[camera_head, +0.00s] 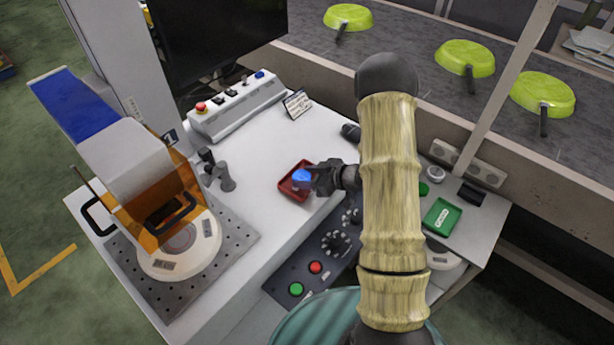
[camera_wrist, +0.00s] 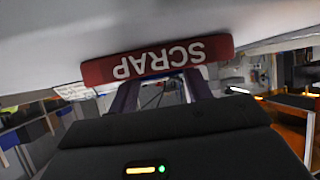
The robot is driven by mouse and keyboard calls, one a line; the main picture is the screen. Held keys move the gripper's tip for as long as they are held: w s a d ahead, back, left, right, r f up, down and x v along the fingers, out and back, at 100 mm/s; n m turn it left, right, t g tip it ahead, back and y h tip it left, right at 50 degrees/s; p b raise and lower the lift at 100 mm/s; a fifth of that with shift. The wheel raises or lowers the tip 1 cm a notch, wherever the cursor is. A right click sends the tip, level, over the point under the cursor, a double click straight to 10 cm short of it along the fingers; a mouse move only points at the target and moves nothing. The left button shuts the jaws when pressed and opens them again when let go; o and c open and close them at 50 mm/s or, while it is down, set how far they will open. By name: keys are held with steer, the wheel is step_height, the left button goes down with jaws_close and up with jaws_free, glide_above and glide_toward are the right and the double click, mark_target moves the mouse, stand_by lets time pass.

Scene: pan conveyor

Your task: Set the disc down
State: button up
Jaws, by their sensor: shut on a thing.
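A blue disc (camera_head: 302,178) is between the fingertips of my gripper (camera_head: 314,179), over or in the small red tray (camera_head: 287,191) on the white table. I cannot tell whether the disc touches the tray. My gripper comes in from the right and is shut on the disc. In the wrist view my two fingers (camera_wrist: 158,95) point toward the red tray (camera_wrist: 108,70), whose front reads SCRAP upside down. The disc is not clear in that view; the tray front hides the space beyond.
A green tray (camera_head: 442,217) sits at the right. A machine with an orange guard (camera_head: 167,205) stands left. A control box (camera_head: 237,106) is behind, a button panel (camera_head: 316,267) in front. Green pans (camera_head: 465,58) lie on the conveyor (camera_head: 400,58).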

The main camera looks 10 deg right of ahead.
steer(key=shift+f, duration=0.2)
steer(key=o, duration=1)
steer(key=shift+o, duration=0.2)
steer(key=shift+r, duration=0.1)
steer(key=shift+r, duration=0.2)
steer(key=v, duration=1.2)
steer(key=shift+w, duration=0.15)
